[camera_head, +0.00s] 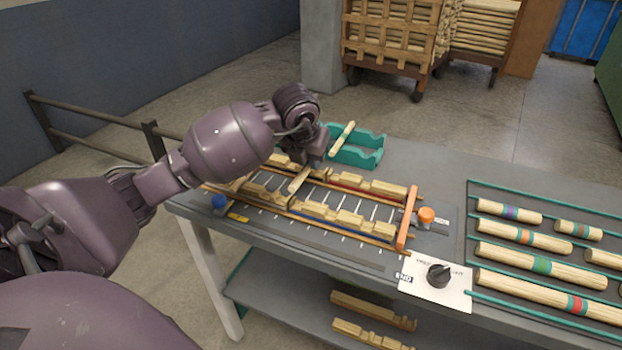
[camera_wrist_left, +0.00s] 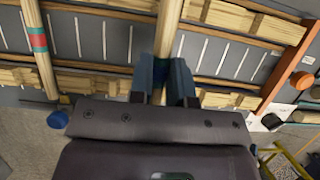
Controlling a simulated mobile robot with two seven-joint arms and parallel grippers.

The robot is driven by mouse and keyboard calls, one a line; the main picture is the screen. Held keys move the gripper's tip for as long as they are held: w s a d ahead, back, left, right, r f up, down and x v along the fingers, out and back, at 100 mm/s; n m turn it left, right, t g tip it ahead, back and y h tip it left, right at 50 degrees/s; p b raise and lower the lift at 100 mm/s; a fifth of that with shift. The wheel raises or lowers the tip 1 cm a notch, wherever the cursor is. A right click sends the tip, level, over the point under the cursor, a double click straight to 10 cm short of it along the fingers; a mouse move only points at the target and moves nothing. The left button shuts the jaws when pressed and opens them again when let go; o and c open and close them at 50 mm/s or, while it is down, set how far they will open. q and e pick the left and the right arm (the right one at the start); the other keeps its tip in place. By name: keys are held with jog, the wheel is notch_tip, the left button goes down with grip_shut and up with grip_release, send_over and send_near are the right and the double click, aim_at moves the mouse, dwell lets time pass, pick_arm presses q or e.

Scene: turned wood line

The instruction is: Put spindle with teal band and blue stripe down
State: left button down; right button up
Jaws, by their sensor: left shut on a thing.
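My left gripper (camera_head: 312,160) reaches down over the slatted rig and is shut on a pale wooden spindle (camera_head: 344,135). The spindle's near end shows over the rig and its far end toward the teal cradle. In the left wrist view the spindle (camera_wrist_left: 169,28) runs up from between the fingers (camera_wrist_left: 170,85). A bluish dark patch shows between the fingers; the band and stripe cannot be read clearly. I cannot tell whether the spindle touches the notched blocks (camera_head: 345,218). My right gripper is not in view.
Another spindle with red and teal bands (camera_wrist_left: 38,40) lies across the rig at left. A teal cradle (camera_head: 368,152) stands behind. An orange bar (camera_head: 406,222), orange knob (camera_head: 426,214) and blue knob (camera_head: 219,202) flank the rig. Several banded spindles (camera_head: 540,265) lie at right.

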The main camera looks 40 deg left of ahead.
pick_arm(q)
notch_tip(320, 180, down, 6)
jog(key=shift+r+b, duration=0.25)
jog(key=shift+b, duration=0.25)
jog(key=shift+f, duration=0.2)
jog(key=shift+r, duration=0.1)
jog(key=shift+f, duration=0.2)
